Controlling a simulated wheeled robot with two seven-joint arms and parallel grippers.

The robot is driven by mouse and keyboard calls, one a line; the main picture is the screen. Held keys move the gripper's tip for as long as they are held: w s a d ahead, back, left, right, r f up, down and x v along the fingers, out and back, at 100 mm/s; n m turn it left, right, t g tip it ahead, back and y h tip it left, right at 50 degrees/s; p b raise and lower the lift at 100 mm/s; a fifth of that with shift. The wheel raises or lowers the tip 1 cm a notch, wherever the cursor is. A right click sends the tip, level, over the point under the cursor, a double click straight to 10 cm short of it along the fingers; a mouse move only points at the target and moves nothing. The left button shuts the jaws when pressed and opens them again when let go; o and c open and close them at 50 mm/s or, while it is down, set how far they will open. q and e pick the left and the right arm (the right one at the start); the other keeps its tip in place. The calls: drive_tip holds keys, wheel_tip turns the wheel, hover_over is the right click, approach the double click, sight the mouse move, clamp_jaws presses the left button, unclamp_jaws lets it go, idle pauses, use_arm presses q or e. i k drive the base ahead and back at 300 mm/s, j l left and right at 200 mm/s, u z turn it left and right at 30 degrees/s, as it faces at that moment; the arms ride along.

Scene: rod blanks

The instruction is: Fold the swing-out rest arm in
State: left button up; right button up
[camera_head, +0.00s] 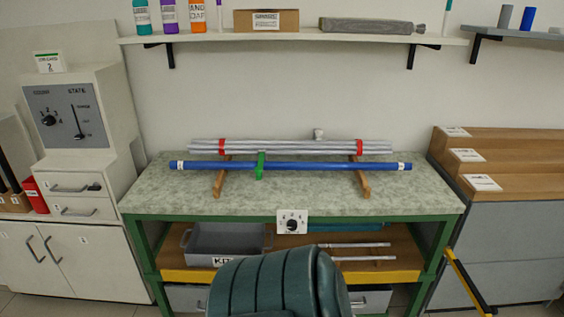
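A yellow and black bar (468,281) sticks out from the right end of the green-framed bench (295,217). It slants from near the right bench leg toward the front right, and looks like the swing-out rest arm. Its near end is close to the bottom edge of the view. Nothing is seen touching or lying on it. Neither of my grippers is in view.
A blue rod (320,166) and grey rods (290,150) lie across wooden rests on the bench top. A dark green ribbed shape (270,288) blocks the bottom centre. A grey cabinet with wooden steps (505,160) stands at right. Floor shows between bench and cabinet.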

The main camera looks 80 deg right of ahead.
sight(478, 300)
drive_tip(key=k+z, duration=0.1)
drive_tip(key=z, duration=0.35)
drive_tip(key=k+z, duration=0.1)
drive_tip(key=z, duration=0.35)
drive_tip(key=l+z, duration=0.1)
drive_tip(key=z, duration=0.3)
drive_tip(key=k+l+z, duration=0.4)
drive_tip(key=l, duration=0.2)
drive_tip(key=k+l+z, duration=0.2)
drive_tip(key=l+z, duration=0.2)
drive_tip(key=l, duration=0.25)
drive_tip(key=k+l+z, duration=0.2)
drive_tip(key=l, duration=0.15)
drive_tip(key=k+l, duration=0.1)
drive_tip(key=l, duration=0.45)
drive_tip(key=k+l, duration=0.1)
drive_tip(key=l, duration=0.45)
drive_tip(key=k+l, duration=0.1)
drive_tip(key=l, duration=0.45)
drive_tip(key=k+z, duration=0.05)
